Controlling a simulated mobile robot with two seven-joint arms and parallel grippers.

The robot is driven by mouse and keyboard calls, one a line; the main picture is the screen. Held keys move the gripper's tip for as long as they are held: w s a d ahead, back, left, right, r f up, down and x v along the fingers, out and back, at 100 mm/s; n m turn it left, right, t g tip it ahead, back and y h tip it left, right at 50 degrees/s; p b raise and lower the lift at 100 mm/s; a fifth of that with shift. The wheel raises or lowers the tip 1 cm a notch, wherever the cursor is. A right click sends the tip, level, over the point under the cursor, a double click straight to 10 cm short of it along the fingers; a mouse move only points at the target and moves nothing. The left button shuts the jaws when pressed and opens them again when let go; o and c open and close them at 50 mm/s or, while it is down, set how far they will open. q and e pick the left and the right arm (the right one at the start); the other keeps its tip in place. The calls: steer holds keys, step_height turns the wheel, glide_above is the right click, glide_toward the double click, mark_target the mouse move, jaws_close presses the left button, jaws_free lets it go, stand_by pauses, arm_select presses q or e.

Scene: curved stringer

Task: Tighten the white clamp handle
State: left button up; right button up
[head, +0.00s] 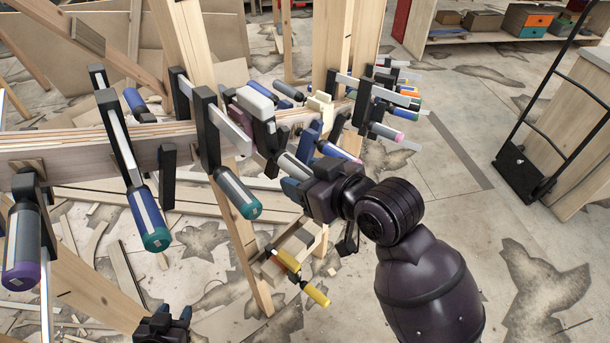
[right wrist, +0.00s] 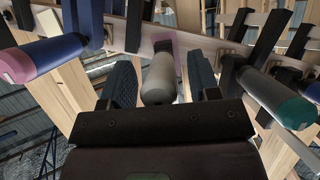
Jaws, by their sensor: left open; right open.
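The white clamp (head: 255,103) has a pale top and a purple body and sits on the curved wooden stringer. Its grey-white handle (head: 291,166) points down toward my right gripper (head: 298,188). In the right wrist view the handle (right wrist: 159,80) lies between the two dark fingers of my right gripper (right wrist: 161,82), with gaps visible on both sides. The fingers are open around its lower part. My left gripper (head: 163,325) is open at the bottom edge of the head view, well below the stringer and away from the handle.
Black clamps with teal-ended handles (head: 238,195) and a blue handle (head: 148,215) crowd the stringer (head: 80,141) to the left. A pink-ended handle (right wrist: 40,58) is close by in the right wrist view.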

arm_select(q)
steer(key=shift+w, duration=0.15)
arm_select(e)
steer(key=v, duration=0.7)
steer(key=shift+d, duration=0.15)
arm_select(q)
steer(key=shift+d, duration=0.1)
